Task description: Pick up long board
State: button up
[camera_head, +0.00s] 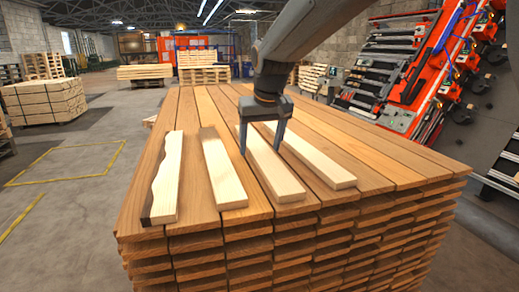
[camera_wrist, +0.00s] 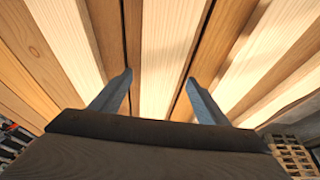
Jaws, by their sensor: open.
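Several pale boards lie side by side on top of a brown plank stack (camera_head: 345,218). The leftmost board (camera_head: 166,178) has a dark wavy edge, and the second board (camera_head: 221,172) has a dark far end. The third board (camera_head: 276,173) and the fourth board (camera_head: 320,164) look clean and pale. All look similar in length; I cannot tell which is the long one. My gripper (camera_head: 261,150) points down, open and empty, with its fingers either side of the third board. In the wrist view the board (camera_wrist: 172,55) runs between the open fingers (camera_wrist: 160,90).
An orange machine with rollers (camera_head: 415,85) stands close behind the stack at the right. A pale timber stack (camera_head: 45,101) stands on the floor at the left, with more pallets (camera_head: 203,72) at the back. The marked floor at left (camera_head: 70,163) is clear.

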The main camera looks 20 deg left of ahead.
aim_at(261, 150)
jog(key=shift+w+f, duration=0.1)
jog(key=shift+f, duration=0.1)
jog(key=c, duration=1.3)
jog(key=shift+c, duration=0.3)
jog(key=shift+r, duration=0.15)
notch_tip(261, 150, up, 10)
jog(key=b, duration=0.2)
